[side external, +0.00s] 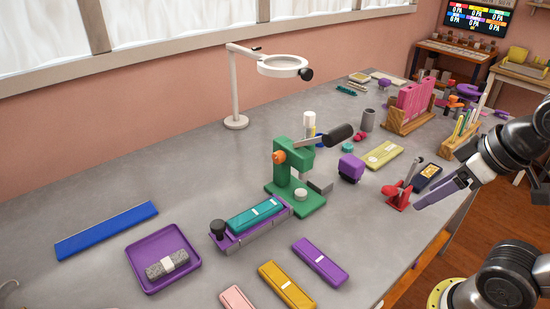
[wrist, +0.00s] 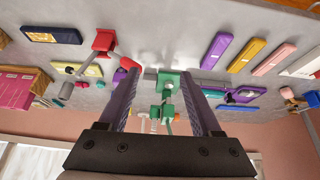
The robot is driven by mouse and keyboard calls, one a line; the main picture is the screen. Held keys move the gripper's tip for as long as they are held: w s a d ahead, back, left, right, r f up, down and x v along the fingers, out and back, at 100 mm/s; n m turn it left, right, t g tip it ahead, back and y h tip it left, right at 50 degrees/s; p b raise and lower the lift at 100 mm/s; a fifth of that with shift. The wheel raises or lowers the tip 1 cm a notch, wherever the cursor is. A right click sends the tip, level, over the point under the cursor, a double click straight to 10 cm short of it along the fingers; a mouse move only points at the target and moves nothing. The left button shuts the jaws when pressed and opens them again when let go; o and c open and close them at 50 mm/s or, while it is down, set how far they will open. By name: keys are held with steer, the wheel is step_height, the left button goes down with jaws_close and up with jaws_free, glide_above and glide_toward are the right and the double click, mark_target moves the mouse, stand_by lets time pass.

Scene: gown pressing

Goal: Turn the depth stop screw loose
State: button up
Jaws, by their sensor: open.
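A green press (side external: 293,178) stands on the grey bench in the middle of the side view, with a dark-gripped lever and an orange knob (side external: 279,157) on its upper left. I cannot tell for certain which part is the depth stop screw. In front of the press a purple slide with a black knob (side external: 217,228) carries a teal block (side external: 257,213). In the wrist view the green press (wrist: 168,88) shows beyond and between the fingers. My gripper (wrist: 160,72) is open, with nothing between its purple fingers. In the side view it is at the right, well apart from the press.
A red stand (side external: 398,196) is near my gripper. A purple cube (side external: 350,168) sits right of the press. A white magnifier lamp (side external: 236,90) stands behind. Purple, yellow and pink bars lie in front, with a purple tray (side external: 148,280) at the left. Bench between tray and lamp is fairly clear.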

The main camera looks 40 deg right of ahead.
steer(key=w+r+m+t, duration=0.1)
steer(key=w+r+t, duration=0.35)
steer(key=r, duration=0.45)
steer(key=w+a+r+m+t, duration=0.1)
steer(key=w+r+t, duration=0.2)
steer(key=w+r, duration=0.4)
steer(key=w+r+m+t, duration=0.1)
steer(key=w+r+t, duration=0.3)
steer(key=r, duration=0.6)
steer(key=w+d+r+m+h, duration=0.4)
steer(key=r+m+h, duration=0.2)
steer(key=r+m, duration=0.1)
steer(key=w+d+r+m+h, duration=0.4)
steer(key=w+r+m+h, duration=0.1)
steer(key=r+m+h, duration=0.15)
steer(key=m+g+h, duration=0.1)
steer(key=m+g, duration=0.3)
steer(key=g, duration=1.1)
glide_toward(276, 158)
steer(key=x, duration=0.9)
steer(key=shift+f, duration=0.1)
